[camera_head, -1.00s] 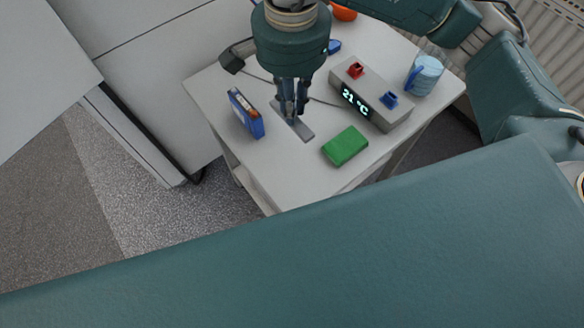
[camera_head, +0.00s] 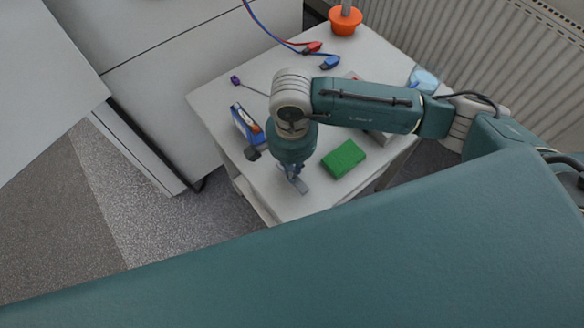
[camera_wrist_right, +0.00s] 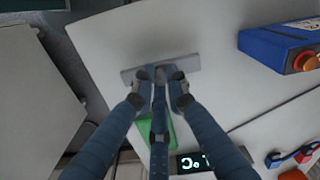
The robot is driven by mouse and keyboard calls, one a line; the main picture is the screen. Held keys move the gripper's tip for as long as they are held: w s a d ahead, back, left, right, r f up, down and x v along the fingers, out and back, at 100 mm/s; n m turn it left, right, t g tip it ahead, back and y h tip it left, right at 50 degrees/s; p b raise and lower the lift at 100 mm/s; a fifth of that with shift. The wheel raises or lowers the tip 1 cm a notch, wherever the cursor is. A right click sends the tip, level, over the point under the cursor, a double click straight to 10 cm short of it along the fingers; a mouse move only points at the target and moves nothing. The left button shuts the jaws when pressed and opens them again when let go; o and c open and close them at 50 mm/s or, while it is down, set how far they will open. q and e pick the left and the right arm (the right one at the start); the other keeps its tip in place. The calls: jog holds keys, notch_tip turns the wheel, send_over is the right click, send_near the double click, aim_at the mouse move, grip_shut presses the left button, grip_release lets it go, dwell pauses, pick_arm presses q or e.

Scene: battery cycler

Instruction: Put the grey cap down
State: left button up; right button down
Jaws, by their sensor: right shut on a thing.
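The grey cap (camera_head: 302,187) is a flat, narrow grey bar. My right gripper (camera_head: 291,172) points down and is shut on it, over the front part of the white table, left of the green block. The wrist view shows the fingertips (camera_wrist_right: 161,73) at the middle of the cap (camera_wrist_right: 188,64), whose two ends stick out on either side. I cannot tell whether the cap touches the tabletop. My left gripper is not in view.
The grey display unit is mostly hidden by my arm. An orange pot (camera_head: 345,20) stands at the back. The table's front edge is near.

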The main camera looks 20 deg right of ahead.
jog(key=shift+f, duration=0.7)
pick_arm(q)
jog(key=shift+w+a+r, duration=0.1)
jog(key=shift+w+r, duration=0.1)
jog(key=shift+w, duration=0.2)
pick_arm(e)
jog(key=shift+f, duration=0.2)
jog(key=c, duration=1.7)
grip_release()
jog(key=shift+c, duration=0.2)
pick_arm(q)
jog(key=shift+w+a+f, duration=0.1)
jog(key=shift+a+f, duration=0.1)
pick_arm(e)
jog(key=shift+r, duration=0.1)
